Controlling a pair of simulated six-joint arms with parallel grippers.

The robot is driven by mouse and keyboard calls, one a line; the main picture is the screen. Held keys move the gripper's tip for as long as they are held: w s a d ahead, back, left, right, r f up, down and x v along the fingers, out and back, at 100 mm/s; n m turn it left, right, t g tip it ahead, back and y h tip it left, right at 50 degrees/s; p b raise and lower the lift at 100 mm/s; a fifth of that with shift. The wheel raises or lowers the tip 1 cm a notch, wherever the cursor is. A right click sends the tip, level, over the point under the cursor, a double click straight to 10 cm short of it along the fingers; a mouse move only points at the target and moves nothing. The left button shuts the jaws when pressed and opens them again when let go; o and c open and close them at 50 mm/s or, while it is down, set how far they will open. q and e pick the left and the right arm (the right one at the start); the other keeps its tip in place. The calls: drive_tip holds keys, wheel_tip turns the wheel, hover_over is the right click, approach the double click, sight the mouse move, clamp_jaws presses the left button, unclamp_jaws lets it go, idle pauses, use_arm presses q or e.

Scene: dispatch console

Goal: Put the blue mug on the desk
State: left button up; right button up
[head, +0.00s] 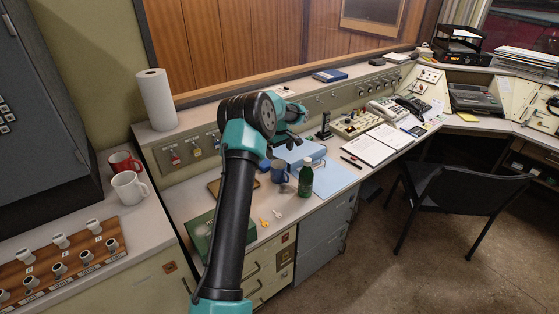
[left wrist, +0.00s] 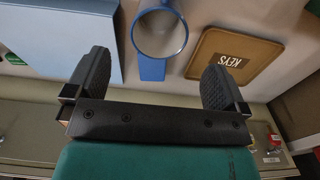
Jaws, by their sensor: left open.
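The blue mug (head: 279,174) stands upright on the desk (head: 276,243), just left of a green bottle (head: 305,180). In the left wrist view the mug (left wrist: 136,36) shows from above as a round open rim, beyond and between my two fingers. My left gripper (head: 283,144) is above and behind the mug in the head view, partly hidden by my arm. The left wrist view shows the gripper (left wrist: 157,82) open, with its fingers wide apart and nothing between them. My right gripper is not in view.
A pale blue folder (left wrist: 70,35) and a brown KEYS board (left wrist: 205,45) flank the mug. A red mug (head: 121,160) and a white mug (head: 129,188) stand on the left counter, near a paper roll (head: 156,100). Small keys lie in front of the mug.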

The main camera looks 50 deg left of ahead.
use_arm(q)
wheel_tip(320, 180, up, 2)
drive_tip(key=shift+r, duration=0.1)
idle(0.7)
